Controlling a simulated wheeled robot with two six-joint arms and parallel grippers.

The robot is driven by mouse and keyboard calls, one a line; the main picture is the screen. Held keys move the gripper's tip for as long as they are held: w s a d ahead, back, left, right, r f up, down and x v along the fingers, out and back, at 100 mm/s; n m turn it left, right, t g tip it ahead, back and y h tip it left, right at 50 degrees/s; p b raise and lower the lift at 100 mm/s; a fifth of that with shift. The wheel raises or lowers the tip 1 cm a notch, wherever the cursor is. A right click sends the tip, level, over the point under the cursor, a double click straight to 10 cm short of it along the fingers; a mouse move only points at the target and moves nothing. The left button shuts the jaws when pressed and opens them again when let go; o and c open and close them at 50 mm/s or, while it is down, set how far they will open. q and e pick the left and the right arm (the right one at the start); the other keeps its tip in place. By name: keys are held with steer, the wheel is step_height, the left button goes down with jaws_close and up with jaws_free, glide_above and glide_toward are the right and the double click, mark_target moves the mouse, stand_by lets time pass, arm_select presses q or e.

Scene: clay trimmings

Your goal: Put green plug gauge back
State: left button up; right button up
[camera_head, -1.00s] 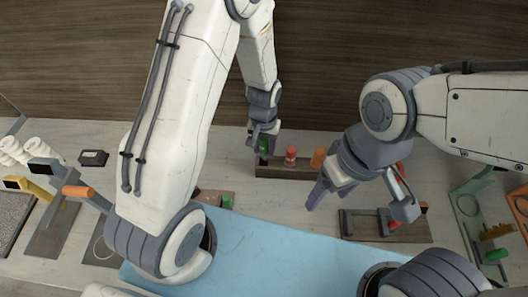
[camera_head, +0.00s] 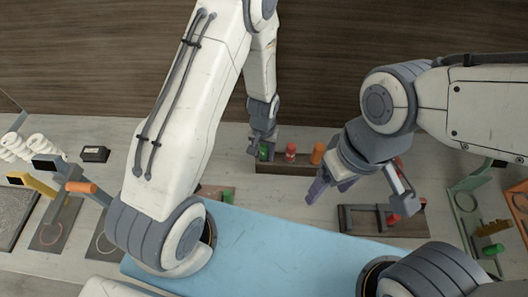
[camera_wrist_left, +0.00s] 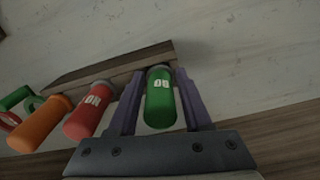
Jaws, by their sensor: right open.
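The green plug gauge (camera_head: 265,151) is upright at the left end of the wooden rack (camera_head: 290,170), beside a red plug (camera_head: 291,152) and an orange plug (camera_head: 317,154). My left gripper (camera_head: 258,150) is at the green plug, pointing down. My right gripper (camera_head: 322,185) is open and empty, right of the rack.
A blue mat (camera_head: 270,240) covers the front middle. A dark frame (camera_head: 365,218) with red pieces lies under my right arm. A green-handled gauge (camera_head: 492,249) is at right.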

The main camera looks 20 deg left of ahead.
arm_select(q)
steer(key=shift+o, duration=1.2)
steer(key=shift+r, duration=0.1)
steer(key=shift+r, duration=0.15)
step_height(320, 180, up, 12)
steer(key=b, duration=0.2)
steer(key=shift+b, duration=0.3)
steer(key=s+d+r+m, duration=0.2)
steer(key=s+r, duration=0.2)
steer(key=s, duration=0.2)
steer(key=s+d+r+m, duration=0.3)
steer(key=s+r, duration=0.1)
steer(key=s, duration=0.3)
steer(key=s+d+r+m+h, duration=0.1)
steer(key=s+d+r+m, duration=0.1)
steer(key=s, duration=0.5)
step_height(320, 180, up, 2)
steer(key=shift+s+d+r, duration=0.1)
steer(key=shift+s+d, duration=0.15)
steer(key=shift+d, duration=0.3)
